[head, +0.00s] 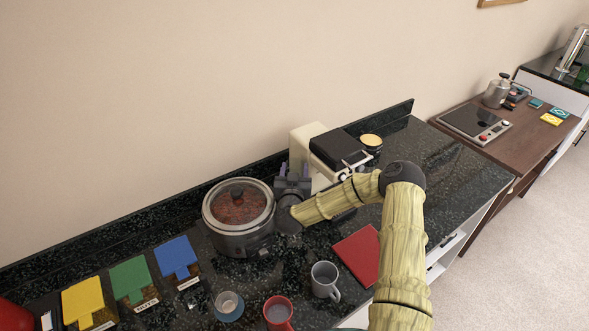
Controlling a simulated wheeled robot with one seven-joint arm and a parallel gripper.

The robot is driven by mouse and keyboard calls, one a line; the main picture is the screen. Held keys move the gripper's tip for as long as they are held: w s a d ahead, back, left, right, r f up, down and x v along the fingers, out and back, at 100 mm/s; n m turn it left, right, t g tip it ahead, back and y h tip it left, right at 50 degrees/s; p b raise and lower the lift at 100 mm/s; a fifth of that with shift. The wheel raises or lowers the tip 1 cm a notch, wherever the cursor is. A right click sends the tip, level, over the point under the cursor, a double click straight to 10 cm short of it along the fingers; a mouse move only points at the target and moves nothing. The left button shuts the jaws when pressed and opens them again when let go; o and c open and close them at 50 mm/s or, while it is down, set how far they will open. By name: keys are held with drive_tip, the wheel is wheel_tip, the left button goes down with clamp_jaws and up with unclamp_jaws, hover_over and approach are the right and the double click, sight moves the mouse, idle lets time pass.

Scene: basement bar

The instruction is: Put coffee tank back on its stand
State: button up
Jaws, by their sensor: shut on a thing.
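A cream and black coffee machine (307,143) stands at the back of the dark counter, against the low backsplash. My gripper (292,170) is just left of it, between the machine and a slow cooker, with its fingers towards the wall. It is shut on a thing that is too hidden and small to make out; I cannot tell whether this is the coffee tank. My forearm covers the lower front of the machine, so the stand is largely hidden.
The slow cooker (240,240) with a glass lid is close to the gripper's left. A grey mug (324,281), a red mug (278,315) and a red book (358,254) lie nearer the front. Coloured boxes (133,282) line the left.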

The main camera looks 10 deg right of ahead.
drive_tip(key=o, duration=1.2)
drive_tip(key=shift+f, duration=0.1)
drive_tip(key=shift+r, duration=0.2)
drive_tip(key=shift+s+a+f, duration=0.1)
drive_tip(key=shift+s+f, duration=0.05)
drive_tip(key=shift+s, duration=0.15)
drive_tip(key=b+v, duration=0.3)
drive_tip(key=v, duration=0.8)
drive_tip(key=shift+s+b, duration=0.2)
drive_tip(key=shift+b, duration=0.2)
